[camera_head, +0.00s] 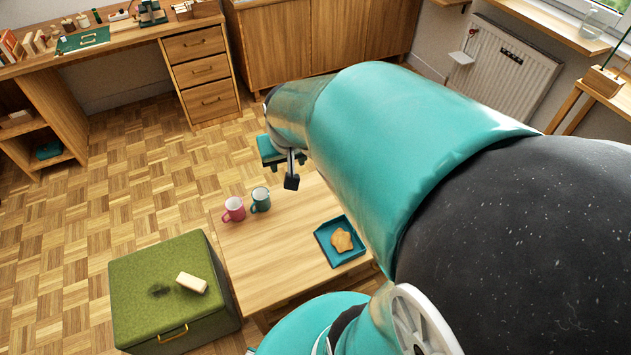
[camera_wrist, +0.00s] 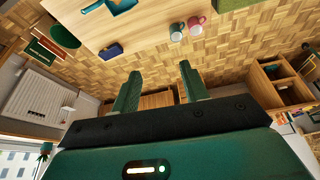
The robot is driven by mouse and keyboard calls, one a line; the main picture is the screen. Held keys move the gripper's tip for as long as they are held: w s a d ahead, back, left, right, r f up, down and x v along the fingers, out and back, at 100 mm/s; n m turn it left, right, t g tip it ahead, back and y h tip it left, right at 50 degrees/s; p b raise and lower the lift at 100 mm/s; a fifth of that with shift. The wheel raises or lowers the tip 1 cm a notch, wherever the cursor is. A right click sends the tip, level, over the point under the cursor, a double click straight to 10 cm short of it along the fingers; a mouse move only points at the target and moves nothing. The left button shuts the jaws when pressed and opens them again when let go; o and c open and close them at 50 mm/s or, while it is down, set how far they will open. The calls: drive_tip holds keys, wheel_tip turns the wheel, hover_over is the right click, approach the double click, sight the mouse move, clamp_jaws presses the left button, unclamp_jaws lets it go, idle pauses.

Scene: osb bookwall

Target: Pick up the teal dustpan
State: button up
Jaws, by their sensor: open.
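The teal dustpan (camera_head: 325,236) lies on the low wooden table (camera_head: 262,283). A tan crumpled piece (camera_head: 342,240) rests in its pan. In the wrist view the dustpan (camera_wrist: 121,6) is cut off by the top edge, with a thin handle to its left. My gripper (camera_head: 291,180) is over the table's far end, apart from the dustpan and partly hidden by my arm. In the wrist view my gripper (camera_wrist: 160,73) has its two fingers spread, with nothing between them.
A pink mug (camera_head: 234,209) and a green mug (camera_head: 260,200) stand on the table. A blue block (camera_wrist: 112,49) lies near its edge. A green storage box (camera_head: 180,310) with a pale block (camera_head: 192,283) stands beside the table. Parquet floor is clear at left.

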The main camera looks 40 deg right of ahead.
drive_tip(key=d+f+m+y, duration=0.1)
drive_tip(key=d+f+m, duration=0.4)
drive_tip(key=d+f, duration=1.35)
drive_tip(key=s+d+f+m+t, duration=0.1)
drive_tip(key=s+d+f+m, duration=0.25)
drive_tip(key=f, duration=0.45)
drive_tip(key=s+d+f+m+t, duration=0.15)
drive_tip(key=f+m, duration=0.25)
drive_tip(key=f, duration=0.4)
drive_tip(key=s+d+f+m, duration=0.4)
drive_tip(key=f, duration=0.4)
drive_tip(key=shift+h, duration=0.3)
drive_tip(key=x, duration=1.3)
drive_tip(key=shift+w+a+f, duration=0.1)
drive_tip(key=shift+w+a, duration=0.05)
drive_tip(key=shift+w, duration=0.05)
drive_tip(key=c, duration=1)
